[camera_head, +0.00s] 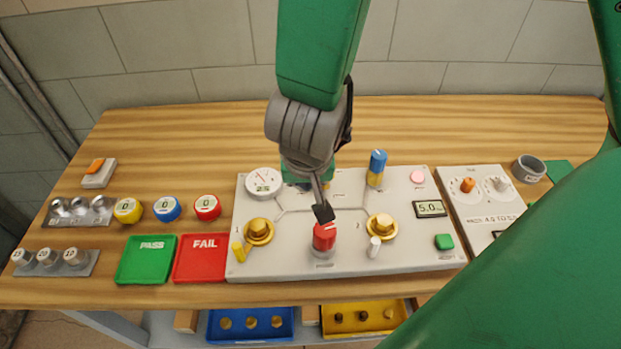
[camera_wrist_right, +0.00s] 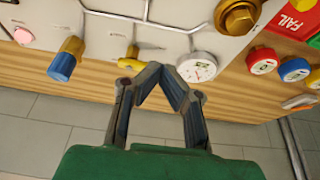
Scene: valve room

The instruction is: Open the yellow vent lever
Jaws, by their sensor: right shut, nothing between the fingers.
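A yellow lever (camera_wrist_right: 130,60) shows in the wrist view on the pale panel, between the white gauge and the blue-capped valve. My right gripper (camera_wrist_right: 161,70) is shut and empty, with its fingertips beside the lever in that picture; whether they touch it I cannot tell. In the head view my right gripper (camera_head: 323,212) points down over the panel (camera_head: 285,262), just above the red knob (camera_head: 324,237) in the picture, and seems to hide that lever. Another small yellow handle (camera_head: 238,252) stands at the panel's front left. My left gripper is not in view.
The gauge (camera_head: 263,182) and blue-capped valve (camera_head: 377,166) flank the gripper. Brass fittings (camera_head: 258,231) and a white handle (camera_head: 374,247) stand up from the panel. Green (camera_head: 147,259) and red (camera_head: 201,258) trays lie left. The bench's back strip (camera_head: 205,125) is clear.

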